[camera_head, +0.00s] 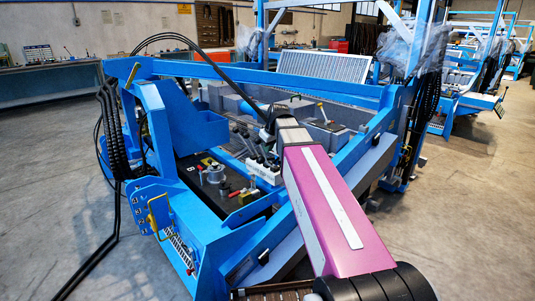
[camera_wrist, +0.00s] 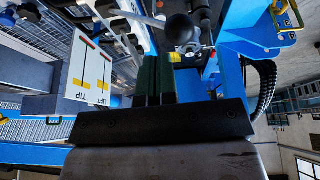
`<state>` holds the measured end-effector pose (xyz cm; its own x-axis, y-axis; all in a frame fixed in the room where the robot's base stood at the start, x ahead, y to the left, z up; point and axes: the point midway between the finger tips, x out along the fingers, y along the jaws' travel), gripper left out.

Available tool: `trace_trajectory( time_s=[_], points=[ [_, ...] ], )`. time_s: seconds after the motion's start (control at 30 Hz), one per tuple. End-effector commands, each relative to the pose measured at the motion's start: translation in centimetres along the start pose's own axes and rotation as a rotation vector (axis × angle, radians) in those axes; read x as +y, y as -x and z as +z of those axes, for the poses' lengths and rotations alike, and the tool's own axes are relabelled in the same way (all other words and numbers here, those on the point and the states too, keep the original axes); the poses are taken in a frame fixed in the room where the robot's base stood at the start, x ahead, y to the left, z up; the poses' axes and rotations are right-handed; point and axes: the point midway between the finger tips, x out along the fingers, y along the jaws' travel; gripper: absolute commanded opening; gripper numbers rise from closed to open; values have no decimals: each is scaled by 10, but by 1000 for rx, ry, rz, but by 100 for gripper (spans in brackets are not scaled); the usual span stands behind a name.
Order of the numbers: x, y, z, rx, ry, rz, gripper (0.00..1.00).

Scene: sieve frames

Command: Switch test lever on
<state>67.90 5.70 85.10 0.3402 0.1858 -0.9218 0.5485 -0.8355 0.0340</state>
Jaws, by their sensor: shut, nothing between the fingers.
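I cannot tell which lever is the test lever. Several black-handled levers (camera_head: 252,148) stand on a white block in the blue machine, in the head view. On the dark panel left of them are a silver round fitting (camera_head: 215,173) and a red-handled part (camera_head: 236,193). In the wrist view, a lever with a black ball knob (camera_wrist: 180,27) shows just beyond my gripper (camera_wrist: 157,62), seemingly apart from it. The gripper's dark green fingers are together and hold nothing. In the head view my fingers are too small and partly hidden to make out.
White plates marked TIP and LIFT (camera_wrist: 91,72) stand left of my fingers. The blue machine frame (camera_head: 215,75) surrounds the panel, with a beam behind the levers. A yellow handle (camera_head: 153,214) is on the frame's front left. Black hoses (camera_head: 110,130) hang at left. The floor (camera_head: 50,180) at left is largely clear.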

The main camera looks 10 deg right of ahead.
Motion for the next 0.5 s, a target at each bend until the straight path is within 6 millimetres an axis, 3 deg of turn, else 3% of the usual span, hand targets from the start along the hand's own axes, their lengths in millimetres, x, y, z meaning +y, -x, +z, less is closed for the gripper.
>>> trace_trajectory(
  time_s=[0.03, 0.5],
  points=[
    [5, 8, -7, 3, -1, 3, 0],
    [-2, 84, -4, 4, 0, 6, 0]
  ],
)
